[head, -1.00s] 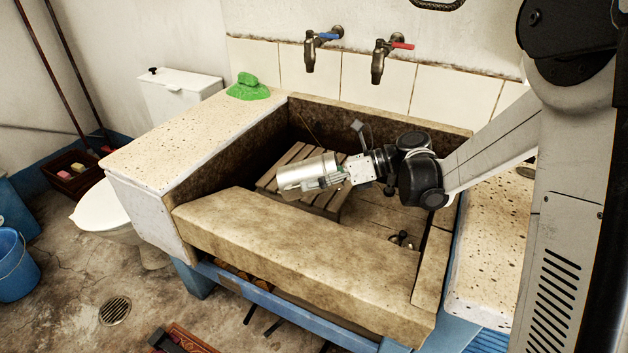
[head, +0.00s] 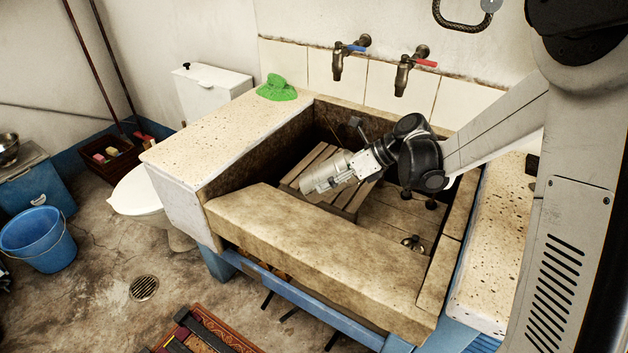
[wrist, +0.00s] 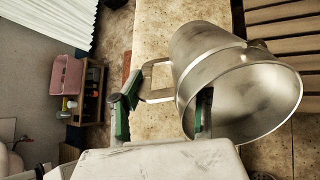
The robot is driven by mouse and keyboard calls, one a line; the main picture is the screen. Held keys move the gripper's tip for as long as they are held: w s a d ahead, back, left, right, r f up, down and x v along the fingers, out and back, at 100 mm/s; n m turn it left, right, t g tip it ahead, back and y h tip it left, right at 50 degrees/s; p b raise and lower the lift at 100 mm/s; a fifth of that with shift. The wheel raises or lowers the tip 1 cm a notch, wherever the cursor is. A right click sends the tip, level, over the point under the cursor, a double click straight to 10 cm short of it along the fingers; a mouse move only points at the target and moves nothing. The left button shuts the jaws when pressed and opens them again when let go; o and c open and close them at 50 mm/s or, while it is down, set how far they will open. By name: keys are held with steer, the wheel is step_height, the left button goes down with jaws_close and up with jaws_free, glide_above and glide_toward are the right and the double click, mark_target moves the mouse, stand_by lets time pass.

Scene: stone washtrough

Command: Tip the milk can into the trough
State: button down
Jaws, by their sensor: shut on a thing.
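The milk can (head: 322,170) is a bare metal can with a loop handle (wrist: 157,82). In the head view it hangs tilted, lying over on its side, above the slatted wooden rack inside the stone trough (head: 310,240). In the wrist view the can (wrist: 205,50) shows its open mouth towards the lower right; no contents show inside. My gripper (head: 348,174) is shut on the can at its handle side. In the wrist view its green-padded fingers (wrist: 163,112) stand either side of the handle, the right one overlapping the can's rim.
The wooden rack (head: 356,199) lies in the trough. Taps with a blue (head: 338,64) and a red handle (head: 402,75) stick out above the back edge. A green lump (head: 277,90) sits on the left ledge. A blue bucket (head: 38,240) stands on the floor.

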steer(key=h+p, duration=0.2)
steer(key=a+h+p, duration=0.1)
steer(key=h+p, duration=0.1)
steer(key=shift+r, duration=0.2)
steer(key=shift+r+p, duration=0.15)
steer(key=shift+p, duration=1.1)
steer(key=shift+p, duration=0.3)
steer(key=shift+f+g+h, duration=0.15)
steer(key=shift+f+h, duration=0.3)
steer(key=shift+h, duration=0.6)
steer(key=shift+f+g+h, duration=0.15)
steer(key=shift+f+h, duration=0.3)
steer(key=shift+h, duration=0.6)
